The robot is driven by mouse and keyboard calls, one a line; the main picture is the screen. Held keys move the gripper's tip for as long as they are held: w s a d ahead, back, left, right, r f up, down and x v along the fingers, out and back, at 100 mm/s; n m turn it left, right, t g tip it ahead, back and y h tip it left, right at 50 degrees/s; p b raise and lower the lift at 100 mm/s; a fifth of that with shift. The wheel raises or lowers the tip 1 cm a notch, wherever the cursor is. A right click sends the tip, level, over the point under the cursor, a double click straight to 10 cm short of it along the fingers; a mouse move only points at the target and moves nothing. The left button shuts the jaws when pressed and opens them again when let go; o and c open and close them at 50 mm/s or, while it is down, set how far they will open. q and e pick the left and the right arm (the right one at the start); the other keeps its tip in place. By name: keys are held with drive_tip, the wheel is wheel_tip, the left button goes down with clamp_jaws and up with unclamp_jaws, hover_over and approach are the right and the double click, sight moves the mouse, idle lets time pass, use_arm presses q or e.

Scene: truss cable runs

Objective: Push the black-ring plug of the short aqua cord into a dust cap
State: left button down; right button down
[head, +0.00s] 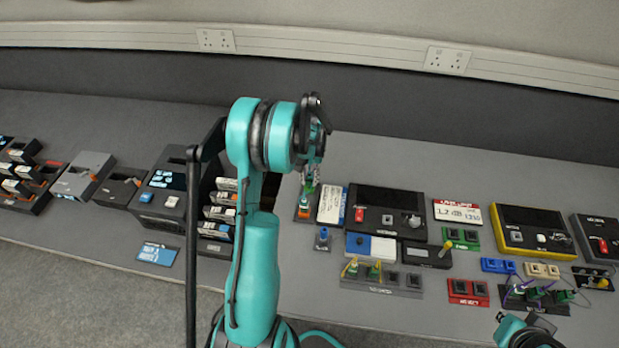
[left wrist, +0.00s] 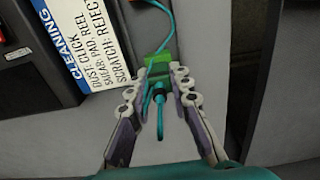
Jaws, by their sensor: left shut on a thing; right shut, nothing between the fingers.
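My left gripper (head: 311,186) points down over a small dark block (head: 304,215) with orange and green parts. In the left wrist view its fingers (left wrist: 160,78) are shut on a green plug (left wrist: 158,64). An aqua cord (left wrist: 168,22) runs up from the plug, and an aqua loop with a dark end (left wrist: 160,95) hangs between the fingers. I cannot make out the plug's black ring. The fingers hide the plug's tip, so I cannot tell whether it touches a dust cap. Of my right arm only a teal and black part shows at the bottom right of the head view.
A cleaning sign (head: 331,204) lies right of the left gripper. A small blue-topped block (head: 323,239) stands in front. A black device (head: 386,212), a grey socket strip (head: 410,281) and a yellow-framed device (head: 531,230) stand further right. A rack of orange-and-white modules (head: 217,213) is left.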

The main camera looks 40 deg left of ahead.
use_arm(q)
drive_tip(key=shift+f+b, duration=0.45)
drive_tip(key=shift+b, duration=0.15)
idle(0.3)
drive_tip(key=c, duration=1.3)
unclamp_jaws()
drive_tip(key=shift+r, duration=0.1)
drive_tip(key=shift+r+p, duration=1.55)
drive_tip(key=shift+r, duration=0.9)
drive_tip(key=shift+r+p, duration=1.2)
drive_tip(key=shift+r, duration=0.8)
